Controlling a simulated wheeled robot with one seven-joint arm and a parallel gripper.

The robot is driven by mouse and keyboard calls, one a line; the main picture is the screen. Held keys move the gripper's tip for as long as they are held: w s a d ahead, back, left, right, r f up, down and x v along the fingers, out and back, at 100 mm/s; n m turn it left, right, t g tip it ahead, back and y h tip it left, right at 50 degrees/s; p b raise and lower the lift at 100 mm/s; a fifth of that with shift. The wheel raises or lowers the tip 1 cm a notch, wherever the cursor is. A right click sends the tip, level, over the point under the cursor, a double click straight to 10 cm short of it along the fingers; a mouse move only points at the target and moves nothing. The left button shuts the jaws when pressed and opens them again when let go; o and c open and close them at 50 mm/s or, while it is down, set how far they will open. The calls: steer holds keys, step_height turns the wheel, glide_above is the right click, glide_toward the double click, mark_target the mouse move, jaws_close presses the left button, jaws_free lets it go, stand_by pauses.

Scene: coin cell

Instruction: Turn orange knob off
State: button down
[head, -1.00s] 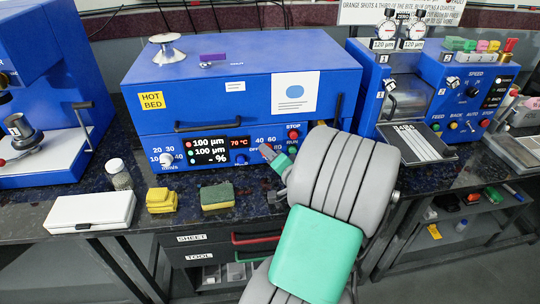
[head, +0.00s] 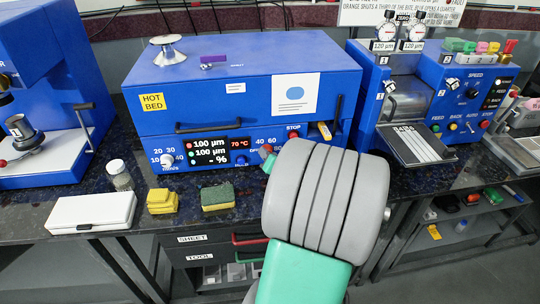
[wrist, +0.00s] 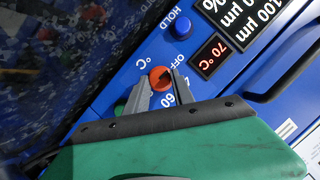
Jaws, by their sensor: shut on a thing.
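The orange knob (wrist: 160,76) is on the blue front panel of the hot bed machine (head: 225,75). In the wrist view my gripper (wrist: 159,82) is shut on this knob, with one grey finger on each side. The panel around it has the marks "OFF", "60" and "°C"; other marks are partly covered by the fingers. In the head view the knob (head: 267,149) is a small orange-red spot at my fingertips. The pointer direction on the knob is not clear. The red temperature display (wrist: 211,55) reads 70 °C.
A blue HOLD button (wrist: 182,27) is near the knob. A red STOP button (head: 294,134) is right of it, close to my wrist. A second blue machine (head: 440,90) stands to the right. Sponges (head: 217,198) and a white box (head: 91,212) lie on the counter.

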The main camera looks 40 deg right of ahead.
steer(key=c, duration=1.1)
jaws_free()
steer(key=v, duration=0.7)
steer(key=shift+s+a+r, duration=0.15)
steer(key=shift+s+a, duration=0.05)
steer(key=shift+s, duration=0.1)
